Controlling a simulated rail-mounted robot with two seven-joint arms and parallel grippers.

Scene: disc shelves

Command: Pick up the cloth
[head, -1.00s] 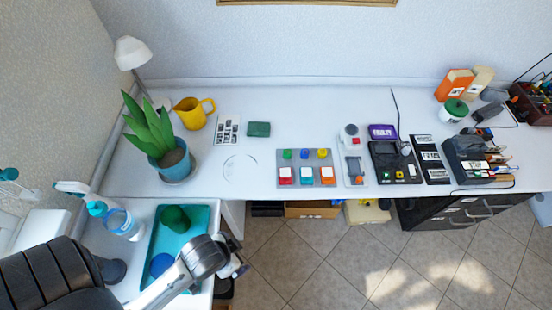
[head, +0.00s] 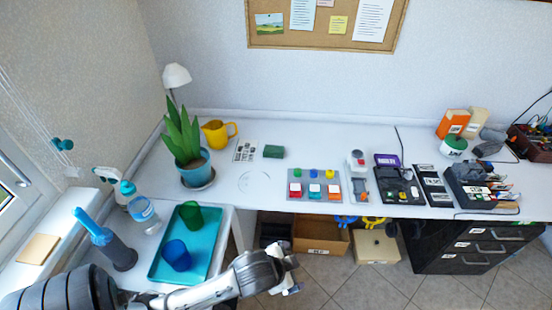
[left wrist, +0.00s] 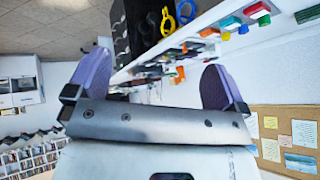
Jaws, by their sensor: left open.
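A flat tan square (head: 38,249), which may be the cloth, lies on the window sill at the left of the head view. A small dark green block-like thing (head: 273,151) lies on the long desk; I cannot tell whether it is cloth or a sponge. My left gripper (head: 290,277) is at the bottom middle of the head view, in front of the desk over the floor, far from both. In the left wrist view its purple-padded fingers (left wrist: 157,78) are wide apart with nothing between them. My right gripper is not in view.
A teal tray (head: 205,262) with a green and a blue cup sits on the side table. A spray bottle, water bottle and blue-handled brush (head: 105,240) stand near the sill. A potted plant (head: 188,160) stands at the desk corner.

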